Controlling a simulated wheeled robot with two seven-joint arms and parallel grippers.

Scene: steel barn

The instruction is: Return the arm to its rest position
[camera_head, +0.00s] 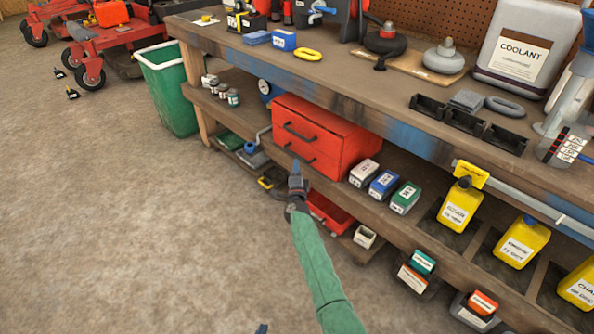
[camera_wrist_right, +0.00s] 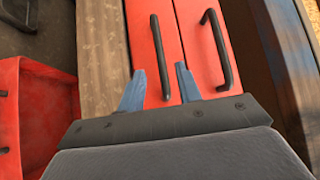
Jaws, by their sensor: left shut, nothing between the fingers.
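My right gripper (camera_head: 296,166) is on the green-sleeved arm that rises from the bottom of the head view. It is in front of the red drawer chest (camera_head: 335,128), close to the lower drawer handle (camera_head: 300,158). In the right wrist view its two blue fingers (camera_wrist_right: 160,88) are spread apart. The dark lower handle (camera_wrist_right: 160,55) shows in the gap between them; I cannot tell whether the fingers reach around it. Both drawers look shut. Only a small tip of my left gripper (camera_head: 262,328) shows at the bottom edge of the head view, low over the floor, shut and empty.
The workbench (camera_head: 240,52) has a crowded top and lower shelf. Yellow jugs (camera_head: 460,203) and small labelled boxes (camera_head: 383,184) stand right of the chest. A red tray (camera_head: 328,212) is below it. A green bin (camera_head: 170,90) stands at the left end.

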